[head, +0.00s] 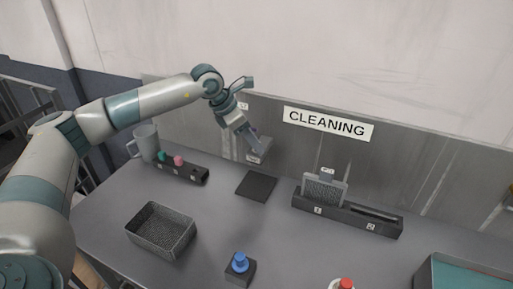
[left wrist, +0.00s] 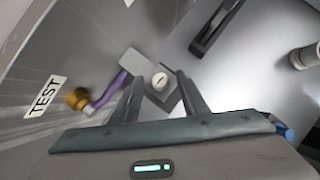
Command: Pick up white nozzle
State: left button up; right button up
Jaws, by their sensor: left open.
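In the left wrist view, a small round white piece (left wrist: 160,81), which looks like the white nozzle, shows between the fingertips of my open left gripper (left wrist: 159,84). I cannot tell whether the fingers touch it. A dark square lies behind it. In the head view, my left gripper (head: 252,146) points down at a small wall-side holder (head: 264,144) at the back of the table, with a pale labelled piece by the fingertips. The gripper partly hides this spot. My right gripper is not in view.
A purple curved part with a brass end (left wrist: 79,98) is close beside the left finger. A black rack (head: 190,173) holds teal and pink nozzles beside a grey pitcher (head: 146,142).

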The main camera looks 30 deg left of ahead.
pick_arm(q)
grip_shut()
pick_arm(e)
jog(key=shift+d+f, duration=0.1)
